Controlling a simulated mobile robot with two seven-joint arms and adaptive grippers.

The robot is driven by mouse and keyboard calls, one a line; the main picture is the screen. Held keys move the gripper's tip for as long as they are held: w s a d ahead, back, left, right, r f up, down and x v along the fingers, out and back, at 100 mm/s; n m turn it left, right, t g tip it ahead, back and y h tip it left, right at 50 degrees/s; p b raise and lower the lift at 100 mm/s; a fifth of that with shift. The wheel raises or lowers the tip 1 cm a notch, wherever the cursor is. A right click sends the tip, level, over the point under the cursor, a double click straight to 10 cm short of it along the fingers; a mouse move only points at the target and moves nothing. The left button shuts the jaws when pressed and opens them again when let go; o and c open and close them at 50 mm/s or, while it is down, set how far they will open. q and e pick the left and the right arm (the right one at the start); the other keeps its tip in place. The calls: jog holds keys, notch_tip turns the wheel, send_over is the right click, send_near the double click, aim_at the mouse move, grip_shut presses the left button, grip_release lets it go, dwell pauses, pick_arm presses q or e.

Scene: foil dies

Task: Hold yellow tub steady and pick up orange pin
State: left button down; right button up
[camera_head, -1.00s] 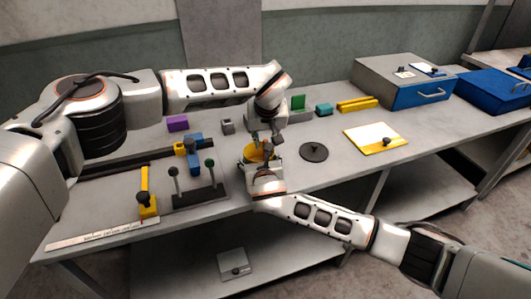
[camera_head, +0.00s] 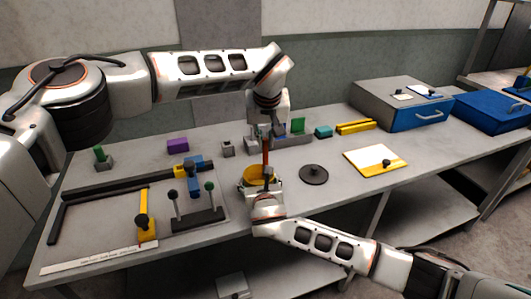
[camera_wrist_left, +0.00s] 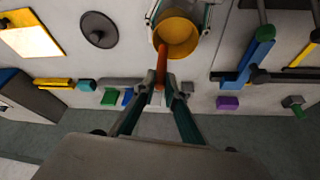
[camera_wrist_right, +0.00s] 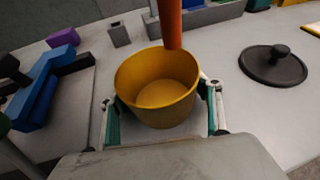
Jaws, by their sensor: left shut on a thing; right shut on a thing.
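The yellow tub (camera_head: 257,174) stands on the table, and its inside looks empty in the right wrist view (camera_wrist_right: 158,92). My right gripper (camera_wrist_right: 163,112) is shut on the tub, with a finger on each side of it. The orange pin (camera_head: 266,158) is upright above the tub. It also shows in the left wrist view (camera_wrist_left: 161,64) and the right wrist view (camera_wrist_right: 170,22). My left gripper (camera_wrist_left: 162,80) is shut on the pin's upper part and holds it over the tub's far side.
A dark round lid with a knob (camera_head: 314,174) lies right of the tub. A stand with two ball-topped posts (camera_head: 198,218) and a blue and yellow clamp (camera_head: 193,174) are to the left. A white and yellow board (camera_head: 375,161) and a grey box (camera_head: 400,92) are further right.

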dwell(0.3)
jog(key=o, duration=1.2)
jog(key=shift+s, duration=0.15)
